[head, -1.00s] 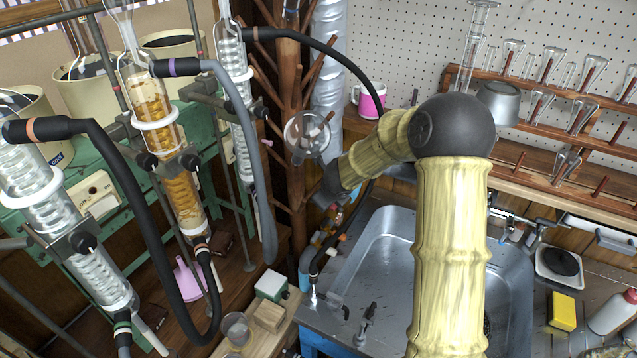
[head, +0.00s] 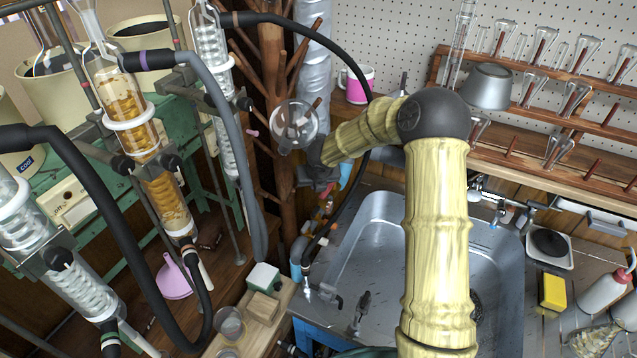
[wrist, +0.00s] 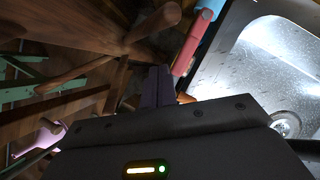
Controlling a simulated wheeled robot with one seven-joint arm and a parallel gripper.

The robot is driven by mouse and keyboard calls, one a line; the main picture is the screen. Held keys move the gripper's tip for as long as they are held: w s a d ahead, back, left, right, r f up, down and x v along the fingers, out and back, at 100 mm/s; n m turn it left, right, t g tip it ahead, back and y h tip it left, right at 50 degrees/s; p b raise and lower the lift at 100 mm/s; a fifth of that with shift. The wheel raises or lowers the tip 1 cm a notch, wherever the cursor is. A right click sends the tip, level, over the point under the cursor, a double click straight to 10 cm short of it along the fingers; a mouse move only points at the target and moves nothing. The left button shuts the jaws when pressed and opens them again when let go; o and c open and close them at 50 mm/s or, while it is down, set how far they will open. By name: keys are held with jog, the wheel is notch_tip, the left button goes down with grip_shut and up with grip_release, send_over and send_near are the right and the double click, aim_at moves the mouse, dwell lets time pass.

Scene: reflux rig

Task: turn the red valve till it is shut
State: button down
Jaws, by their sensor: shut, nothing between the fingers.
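My gripper (head: 316,180) is at the end of the arm, above and left of the sink's back corner, beside the wooden drying tree. In the wrist view its dark fingers (wrist: 158,88) are together with nothing between them. A red piece (wrist: 186,54) with a light blue end, which looks like the red valve's handle, lies just right of the fingertips. I cannot tell whether it touches them. In the head view a small red bit (head: 327,190) shows just under the gripper; the rest of the valve is hidden or too small to make out.
The metal sink (head: 372,212) is right of and below the gripper. A round glass flask (head: 294,122) hangs on the wooden tree (head: 279,60) close by. A black hose (head: 352,78) loops behind the arm. Glass condensers (head: 133,110) stand at left.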

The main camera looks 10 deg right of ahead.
aim_at(323, 194)
jog(key=f, duration=0.1)
jog(key=w+f+b, duration=0.1)
jog(key=shift+w+d+f+b, duration=0.2)
jog(key=shift+d+f+b, duration=0.1)
jog(key=shift+d, duration=0.1)
jog(key=shift+b+x, duration=1.15)
jog(key=shift+x, duration=0.7)
jog(key=shift+s+d+b, duration=1)
jog(key=shift+s+d+r+b, duration=0.1)
jog(key=shift+s+d+b, duration=0.2)
jog(key=shift+d, duration=0.45)
jog(key=shift+s+d+b, duration=0.3)
jog(key=shift+d, duration=0.45)
jog(key=shift+d+r+p, duration=0.15)
jog(key=shift+d+p, duration=0.1)
jog(key=shift+p, duration=0.2)
jog(key=shift+w+d+p, duration=0.6)
jog(key=shift+d+p, duration=2.2)
jog(key=shift+p, duration=0.1)
jog(key=r+p, duration=0.2)
jog(key=r, duration=0.1)
jog(key=a+r+p, duration=0.1)
jog(key=p, duration=0.1)
jog(key=shift+s+r, duration=0.15)
jog(key=shift+s, duration=0.15)
jog(key=shift+w, duration=0.1)
